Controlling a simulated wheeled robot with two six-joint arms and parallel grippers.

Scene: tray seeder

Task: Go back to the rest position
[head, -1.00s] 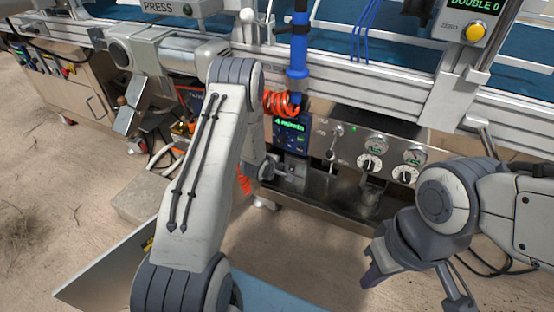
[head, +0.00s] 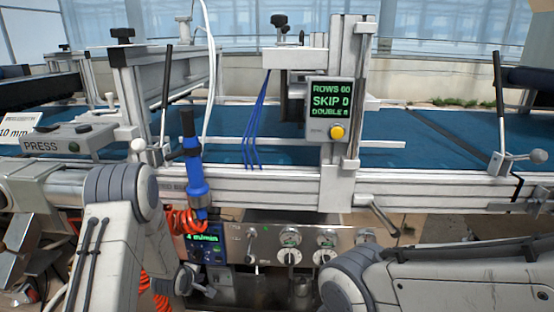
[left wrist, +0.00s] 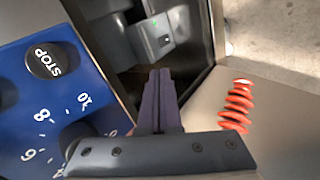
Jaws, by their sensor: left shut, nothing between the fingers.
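My left arm comes in from the left in the head view. Its gripper (head: 204,287) is low, in front of the machine, just below the blue control panel (head: 204,246). In the left wrist view the dark fingers of my left gripper (left wrist: 160,95) are together with nothing between them. The blue panel with a STOP button (left wrist: 45,60) and a numbered dial is close on the left of that view. My right arm enters at the lower right of the head view; its gripper is outside the frame.
The conveyor's metal rail (head: 270,187) crosses in front of me. A blue tool (head: 195,170) hangs with an orange coiled hose (head: 182,220). A steel box with knobs (head: 300,245) is below. A counter display (head: 331,110) stands above. Orange coil (left wrist: 237,105) is right of my left fingers.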

